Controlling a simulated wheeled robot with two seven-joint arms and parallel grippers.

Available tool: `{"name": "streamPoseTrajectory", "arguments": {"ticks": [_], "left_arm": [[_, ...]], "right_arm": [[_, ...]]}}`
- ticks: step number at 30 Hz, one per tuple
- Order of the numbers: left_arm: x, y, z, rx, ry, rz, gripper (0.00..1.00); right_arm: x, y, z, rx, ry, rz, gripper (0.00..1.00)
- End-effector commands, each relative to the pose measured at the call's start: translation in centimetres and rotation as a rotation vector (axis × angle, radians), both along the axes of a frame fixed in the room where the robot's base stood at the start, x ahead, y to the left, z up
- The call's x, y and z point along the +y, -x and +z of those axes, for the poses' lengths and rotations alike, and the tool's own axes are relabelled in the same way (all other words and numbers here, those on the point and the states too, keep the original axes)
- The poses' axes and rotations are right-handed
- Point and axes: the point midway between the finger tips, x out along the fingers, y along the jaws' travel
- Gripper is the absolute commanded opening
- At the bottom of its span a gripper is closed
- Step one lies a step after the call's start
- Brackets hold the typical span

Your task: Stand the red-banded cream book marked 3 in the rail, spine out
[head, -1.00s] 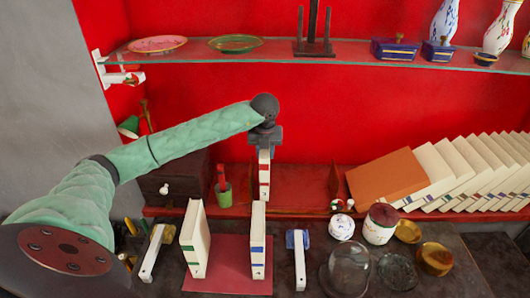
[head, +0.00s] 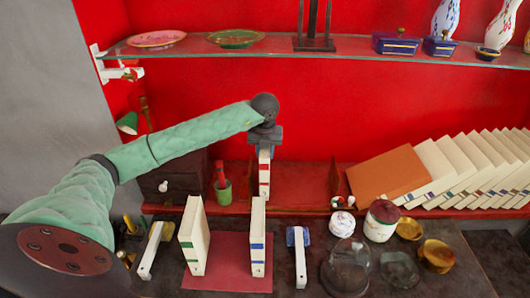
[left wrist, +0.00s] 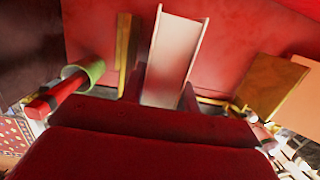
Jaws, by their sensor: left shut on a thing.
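The cream book with red bands (head: 264,175) is upright at the red lower shelf, its banded spine facing me. My left gripper (head: 265,147) is shut on its upper part from above. In the left wrist view the cream book (left wrist: 175,55) shows as a pale slab between the fingers (left wrist: 161,95). The rail seems to be the stretch of red shelf (head: 305,203) with a brown upright end plate (head: 335,180) to the right of the book. I cannot tell whether the book's foot touches the shelf. My right gripper is not in view.
A green-banded book (head: 194,240) and a blue-banded book (head: 258,240) stand on a red mat (head: 228,265). A green cup (head: 222,191) stands left of the held book. An orange book (head: 388,174) and several leaning cream books are at right. A glass shelf (head: 280,50) runs above.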

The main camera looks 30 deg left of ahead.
Motion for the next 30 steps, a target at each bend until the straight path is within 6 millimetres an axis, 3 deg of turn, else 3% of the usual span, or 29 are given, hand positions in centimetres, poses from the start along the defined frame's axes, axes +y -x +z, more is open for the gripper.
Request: {"name": "streamPoseTrajectory", "arguments": {"ticks": [19, 20, 23, 30], "left_arm": [[0.02, -0.03, -0.6, -0.001, 0.0, 0.0, 0.0], [0.01, -0.02, -0.52, -0.001, 0.0, 0.0, 0.37], [0.01, -0.02, -0.54, -0.001, 0.0, 0.0, 0.56], [0.0, 0.03, -0.7, 0.001, 0.0, 0.0, 0.56]], "right_arm": [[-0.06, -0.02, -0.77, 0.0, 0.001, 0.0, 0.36], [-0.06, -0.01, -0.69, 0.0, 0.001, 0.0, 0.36], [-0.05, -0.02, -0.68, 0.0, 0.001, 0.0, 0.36], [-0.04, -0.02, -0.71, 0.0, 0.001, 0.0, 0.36]]}}
